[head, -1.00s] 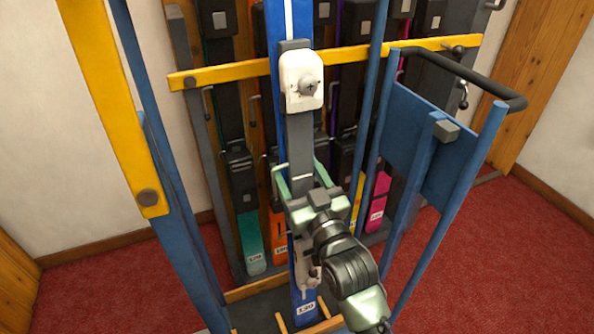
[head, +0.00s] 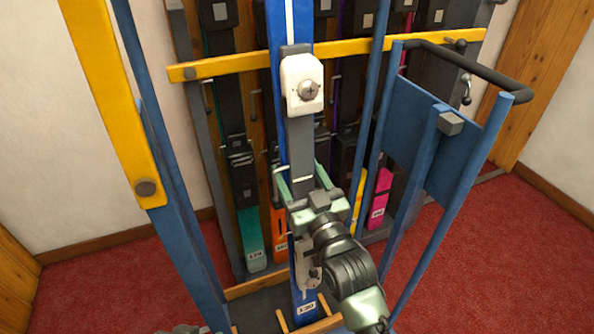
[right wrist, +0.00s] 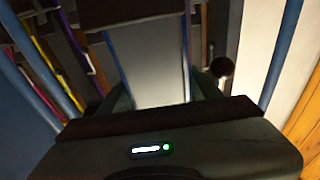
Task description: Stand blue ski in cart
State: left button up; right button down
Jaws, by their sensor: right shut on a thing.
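The blue ski (head: 303,25) stands close to upright in the head view, with a white stripe, a pale binding and a number label low down. My right gripper (head: 303,182) is shut on it below the pale binding piece. The right wrist view shows the ski's pale grey surface (right wrist: 148,60) between the fingers. The cart has a blue frame (head: 423,150) and yellow crossbars. The ski's lower end is low inside the frame, near wooden slats (head: 325,305); I cannot tell whether it touches the floor.
Several other skis, such as a teal one (head: 251,232) and a pink one (head: 380,195), stand behind. A yellow crossbar (head: 225,71) runs behind the blue ski. The black handle (head: 480,75) juts out at right. Red carpet (head: 100,285) is clear on both sides.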

jog(key=shift+r, duration=0.3)
jog(key=shift+c, duration=1.2)
grip_release()
jog(key=shift+o, duration=0.6)
jog(key=shift+f, duration=0.5)
jog(key=shift+r, duration=0.1)
jog(key=shift+s+r, duration=0.1)
jog(key=shift+r, duration=0.05)
